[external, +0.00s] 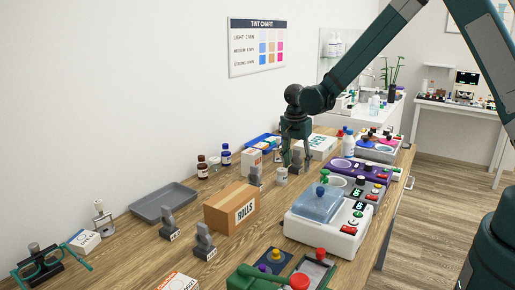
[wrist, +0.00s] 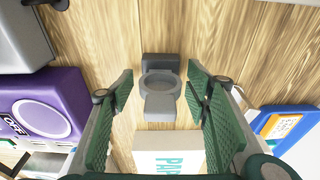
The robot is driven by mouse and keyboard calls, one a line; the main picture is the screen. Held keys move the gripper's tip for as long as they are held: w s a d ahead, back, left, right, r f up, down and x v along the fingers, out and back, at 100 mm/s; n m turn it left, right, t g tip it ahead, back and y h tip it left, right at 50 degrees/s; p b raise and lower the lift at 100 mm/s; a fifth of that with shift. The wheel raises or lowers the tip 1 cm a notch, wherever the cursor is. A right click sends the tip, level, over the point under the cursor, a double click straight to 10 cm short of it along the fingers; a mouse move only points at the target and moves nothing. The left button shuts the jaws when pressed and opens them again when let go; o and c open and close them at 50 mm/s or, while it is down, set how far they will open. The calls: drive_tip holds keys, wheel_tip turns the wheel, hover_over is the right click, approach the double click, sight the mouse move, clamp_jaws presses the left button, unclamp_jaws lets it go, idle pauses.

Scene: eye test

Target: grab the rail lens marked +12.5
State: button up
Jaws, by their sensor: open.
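Several grey rail lenses stand on the wooden bench. Two are at the front left, one (external: 168,222) beside another (external: 205,240), with white labels too small to read. A third (external: 256,178) stands behind the rolls box. A fourth rail lens (external: 298,158) is at my gripper (external: 294,158). In the wrist view a grey rail lens (wrist: 160,106) shows from above between the two green fingers of my gripper (wrist: 161,88), with a gap on each side. The fingers are open and hold nothing. No +12.5 marking is readable in either view.
A white box (wrist: 168,150) lies close to the fingers. A purple device (wrist: 68,88) and a blue tray (wrist: 288,122) flank them. A brown rolls box (external: 225,208), a white device with a blue lid (external: 345,232) and a grey tray (external: 160,205) occupy the bench.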

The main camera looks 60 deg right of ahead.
idle(0.3)
drive_tip(key=c, duration=1.1)
drive_tip(key=shift+o, duration=0.2)
wheel_tip(320, 180, up, 10)
idle(0.4)
